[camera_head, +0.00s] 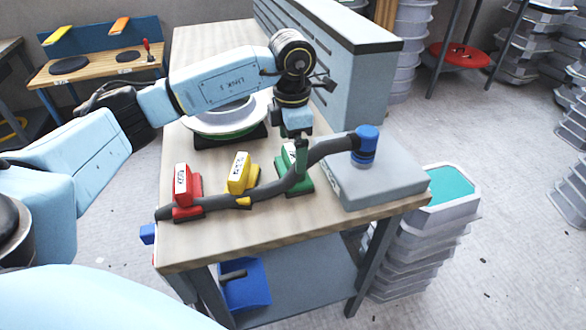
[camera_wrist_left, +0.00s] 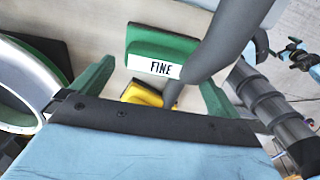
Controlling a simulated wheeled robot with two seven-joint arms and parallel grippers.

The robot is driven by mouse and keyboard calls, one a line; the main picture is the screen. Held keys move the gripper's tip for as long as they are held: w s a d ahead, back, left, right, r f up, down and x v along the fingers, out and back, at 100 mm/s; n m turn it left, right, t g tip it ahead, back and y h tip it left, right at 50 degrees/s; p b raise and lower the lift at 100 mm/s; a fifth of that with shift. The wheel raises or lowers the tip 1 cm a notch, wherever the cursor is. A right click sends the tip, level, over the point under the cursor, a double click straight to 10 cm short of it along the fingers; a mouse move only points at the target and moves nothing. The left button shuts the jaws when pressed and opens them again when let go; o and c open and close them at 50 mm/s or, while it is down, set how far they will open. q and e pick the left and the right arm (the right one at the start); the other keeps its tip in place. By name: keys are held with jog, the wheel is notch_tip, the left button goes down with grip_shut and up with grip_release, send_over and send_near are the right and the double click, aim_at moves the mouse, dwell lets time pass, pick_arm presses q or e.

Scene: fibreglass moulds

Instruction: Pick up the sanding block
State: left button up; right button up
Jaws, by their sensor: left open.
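Three sanding blocks stand in a row on the wooden bench: a red one (camera_head: 187,188), a yellow one (camera_head: 240,178) and a green one (camera_head: 303,181). Each carries a white label. In the left wrist view the green block (camera_wrist_left: 160,47) reads "FINE", and part of the yellow block (camera_wrist_left: 140,94) shows. My left gripper (camera_head: 301,155) points down over the green block. It is open and empty, its green fingers (camera_wrist_left: 155,92) spread wide. I cannot tell whether the fingers touch the block. My right gripper is out of view.
A grey hose (camera_head: 272,190) with a blue end (camera_head: 367,140) runs close along the blocks and onto a grey box (camera_head: 377,183). A white round mould (camera_head: 221,119) lies behind. A grey slatted unit (camera_head: 350,75) borders the bench's right back.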

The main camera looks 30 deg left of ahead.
aim_at(293, 154)
pick_arm(q)
notch_tip(293, 154, down, 4)
jog(key=shift+d+r, duration=0.1)
jog(key=shift+f, duration=0.2)
jog(key=c, duration=0.5)
jog(key=shift+c, duration=1.2)
jog(key=shift+r, duration=0.1)
jog(key=shift+c, duration=0.3)
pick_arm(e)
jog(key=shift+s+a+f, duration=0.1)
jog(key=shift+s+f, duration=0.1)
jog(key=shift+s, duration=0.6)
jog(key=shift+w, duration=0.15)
